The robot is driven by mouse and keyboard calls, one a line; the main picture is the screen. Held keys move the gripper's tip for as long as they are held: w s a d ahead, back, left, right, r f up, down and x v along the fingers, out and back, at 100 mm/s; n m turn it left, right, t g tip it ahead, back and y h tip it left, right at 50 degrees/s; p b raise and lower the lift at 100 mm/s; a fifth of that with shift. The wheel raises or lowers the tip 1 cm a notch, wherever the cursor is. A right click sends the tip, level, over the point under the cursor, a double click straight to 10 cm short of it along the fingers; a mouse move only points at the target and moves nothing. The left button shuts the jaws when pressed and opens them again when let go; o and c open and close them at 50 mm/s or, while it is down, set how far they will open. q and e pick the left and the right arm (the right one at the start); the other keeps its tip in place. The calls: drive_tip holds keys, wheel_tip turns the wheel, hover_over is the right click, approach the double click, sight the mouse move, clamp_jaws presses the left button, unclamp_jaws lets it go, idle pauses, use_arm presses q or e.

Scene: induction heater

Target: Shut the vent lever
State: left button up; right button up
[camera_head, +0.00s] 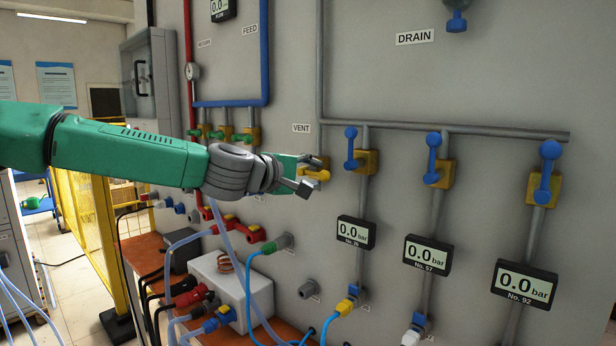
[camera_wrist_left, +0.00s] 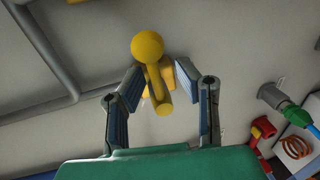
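The vent lever is yellow with a round knob (camera_wrist_left: 147,46). In the head view the yellow lever (camera_head: 318,175) sits on its valve on the grey panel, just below the VENT label (camera_head: 301,128). My left gripper (camera_head: 306,178) is at the lever in the head view and partly hides it. In the left wrist view my left gripper (camera_wrist_left: 160,90) is open, with one finger on each side of the lever. Gaps show between the fingers and the lever. My right gripper is in neither view.
Blue drain levers (camera_head: 351,148) on yellow valves stand to the right along a grey pipe. Small green-handled valves (camera_head: 218,135) are behind my left arm. Hoses, red fittings and a white box (camera_head: 232,290) with a copper coil are below. A yellow fence (camera_head: 88,215) stands at left.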

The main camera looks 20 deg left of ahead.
use_arm(q)
drive_tip(key=v, duration=1.2)
drive_tip(key=shift+w, duration=0.1)
